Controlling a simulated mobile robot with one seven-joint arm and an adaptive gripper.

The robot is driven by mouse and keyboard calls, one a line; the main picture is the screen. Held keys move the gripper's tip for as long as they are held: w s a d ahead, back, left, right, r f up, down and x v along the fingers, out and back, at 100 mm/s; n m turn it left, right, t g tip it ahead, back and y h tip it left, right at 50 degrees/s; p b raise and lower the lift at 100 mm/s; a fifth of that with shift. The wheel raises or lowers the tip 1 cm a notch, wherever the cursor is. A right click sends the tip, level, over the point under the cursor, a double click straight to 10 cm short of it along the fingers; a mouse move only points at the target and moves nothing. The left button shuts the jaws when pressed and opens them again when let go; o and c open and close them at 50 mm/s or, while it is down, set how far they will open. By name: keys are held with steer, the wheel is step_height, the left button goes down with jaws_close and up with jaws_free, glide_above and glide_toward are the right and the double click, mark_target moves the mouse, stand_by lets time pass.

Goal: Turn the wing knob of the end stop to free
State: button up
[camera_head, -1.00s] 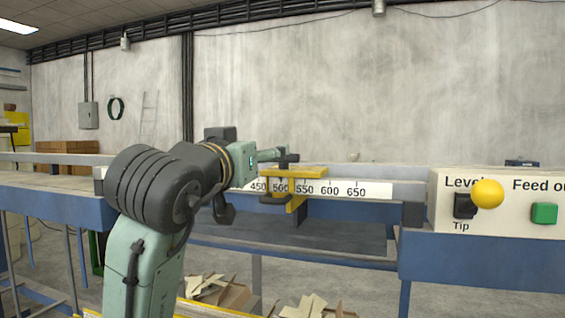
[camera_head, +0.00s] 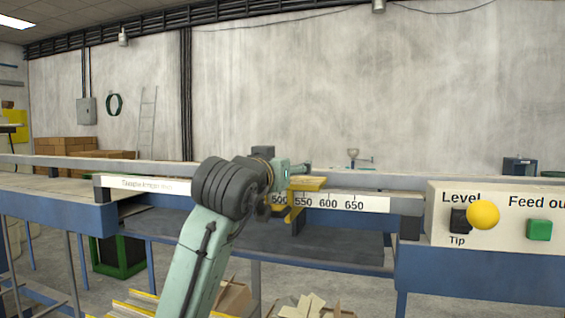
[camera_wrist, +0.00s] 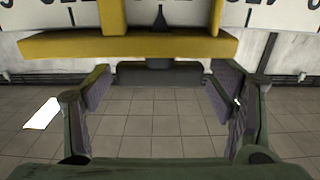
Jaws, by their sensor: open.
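The yellow end stop (camera_head: 303,185) sits on the white scale rail (camera_head: 362,203), near the 500 and 550 marks. In the wrist view its yellow bar (camera_wrist: 60,46) crosses the upper part of the picture. A dark wing-like knob (camera_wrist: 160,74) shows just below that bar, in the middle. My gripper (camera_wrist: 163,92) is open, its two fingers left and right of the knob with a gap on both sides. I see no contact with the knob. In the head view my arm partly hides the stop and the knob.
The control panel with a yellow ball lever (camera_head: 483,215) and a green button (camera_head: 539,230) stands to the right. The blue bench frame (camera_head: 430,262) runs below the rail. Cardboard scraps (camera_head: 312,306) lie low in front. Tiled floor shows beneath the fingers.

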steer(key=shift+c, duration=0.6)
steer(key=c, duration=1)
